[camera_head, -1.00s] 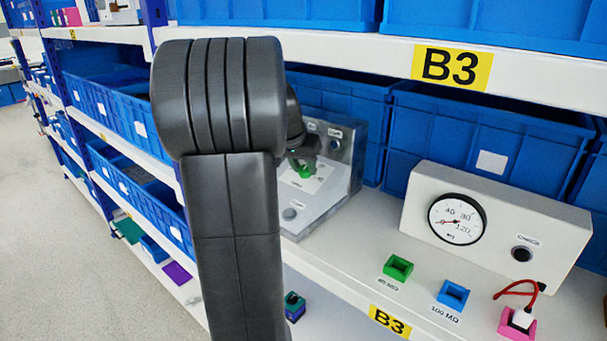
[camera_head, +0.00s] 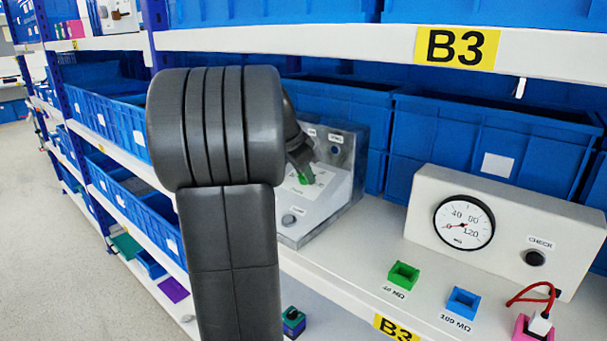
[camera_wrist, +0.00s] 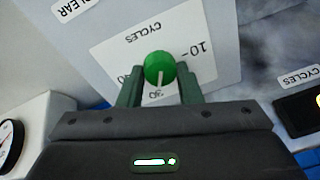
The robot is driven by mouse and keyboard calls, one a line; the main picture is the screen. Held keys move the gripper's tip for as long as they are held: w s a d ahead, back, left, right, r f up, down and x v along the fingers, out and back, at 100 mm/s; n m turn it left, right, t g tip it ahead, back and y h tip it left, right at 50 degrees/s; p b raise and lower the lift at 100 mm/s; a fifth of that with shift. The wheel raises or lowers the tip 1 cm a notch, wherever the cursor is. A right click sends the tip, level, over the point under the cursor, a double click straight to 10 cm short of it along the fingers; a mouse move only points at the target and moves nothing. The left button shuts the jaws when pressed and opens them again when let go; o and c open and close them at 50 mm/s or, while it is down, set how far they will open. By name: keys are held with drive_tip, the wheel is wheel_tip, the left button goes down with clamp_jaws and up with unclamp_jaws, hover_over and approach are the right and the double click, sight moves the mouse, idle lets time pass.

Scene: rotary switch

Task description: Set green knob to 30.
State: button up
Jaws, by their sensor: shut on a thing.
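The green knob (camera_wrist: 159,66) sits on a white dial plate marked CYCLES (camera_wrist: 112,55), which appears upside down in the wrist view. Its white pointer line runs toward the bottom of the picture, at a partly covered number that looks like 30. A "10" mark is to the right, and a mark at left is mostly hidden by a finger. My gripper (camera_wrist: 160,88) has a green finger on each side of the knob and is shut on it. In the head view the knob (camera_head: 305,178) shows small on the grey sloped panel (camera_head: 325,205), partly behind my arm.
A white gauge box (camera_head: 510,225) with a CHECK button stands to the right on the shelf. Green (camera_head: 403,274), blue (camera_head: 462,301) and pink (camera_head: 533,330) blocks lie in front of it. Blue bins (camera_head: 490,145) stand behind, with a shelf board above.

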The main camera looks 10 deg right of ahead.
idle(0.4)
drive_tip(key=o, duration=1)
drive_tip(key=shift+c, duration=0.2)
drive_tip(key=shift+r, duration=0.1)
drive_tip(key=v, duration=0.5)
drive_tip(key=shift+a+r, duration=0.1)
drive_tip(key=shift+a, duration=0.05)
drive_tip(key=s+a+b, duration=0.2)
drive_tip(key=s+a, duration=0.5)
drive_tip(key=a, duration=0.2)
drive_tip(key=shift+s, duration=0.35)
